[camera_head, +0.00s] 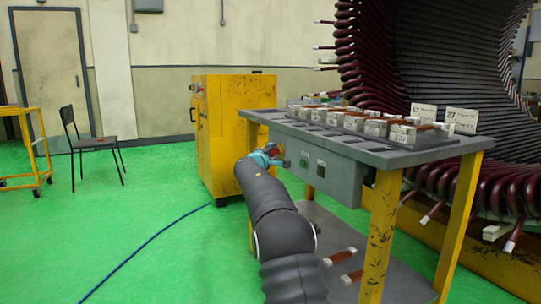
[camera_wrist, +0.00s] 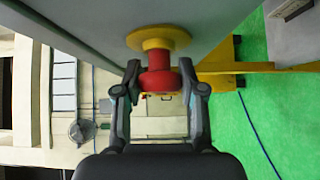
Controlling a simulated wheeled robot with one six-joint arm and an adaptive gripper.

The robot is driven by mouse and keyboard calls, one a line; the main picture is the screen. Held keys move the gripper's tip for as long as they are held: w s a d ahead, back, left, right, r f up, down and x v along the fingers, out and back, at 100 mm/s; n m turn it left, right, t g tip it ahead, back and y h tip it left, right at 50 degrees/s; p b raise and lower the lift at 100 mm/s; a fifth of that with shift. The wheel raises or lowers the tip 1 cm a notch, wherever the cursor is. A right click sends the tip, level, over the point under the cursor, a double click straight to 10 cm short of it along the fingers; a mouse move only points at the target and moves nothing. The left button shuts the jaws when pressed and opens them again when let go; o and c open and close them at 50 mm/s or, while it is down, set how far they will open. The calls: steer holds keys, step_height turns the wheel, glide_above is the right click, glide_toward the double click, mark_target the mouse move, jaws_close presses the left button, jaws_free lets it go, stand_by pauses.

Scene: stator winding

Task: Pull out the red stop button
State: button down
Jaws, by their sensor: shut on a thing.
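The red stop button (camera_wrist: 160,82) sits on a yellow round base (camera_wrist: 158,38) on a grey surface in the wrist view. My gripper (camera_wrist: 159,74) has one finger on each side of the red button and is shut on it. In the head view my gripper (camera_head: 272,156) is at the left end of the grey control box (camera_head: 340,178) under the table top. The button is mostly hidden there by my gripper.
The grey table (camera_head: 420,158) has yellow legs and carries several blocks with copper-coloured bars. The large stator (camera_head: 440,60) stands behind it. A yellow cabinet (camera_head: 235,105) is beyond the table's left end. A chair (camera_head: 92,143) stands further left. Green floor between is mostly clear, with a blue cable (camera_head: 150,240).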

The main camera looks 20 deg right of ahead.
steer(key=c, duration=0.6)
jaws_free()
steer(key=shift+a, duration=0.2)
steer(key=shift+c, duration=0.2)
steer(key=shift+d, duration=0.15)
steer(key=v, duration=1.2)
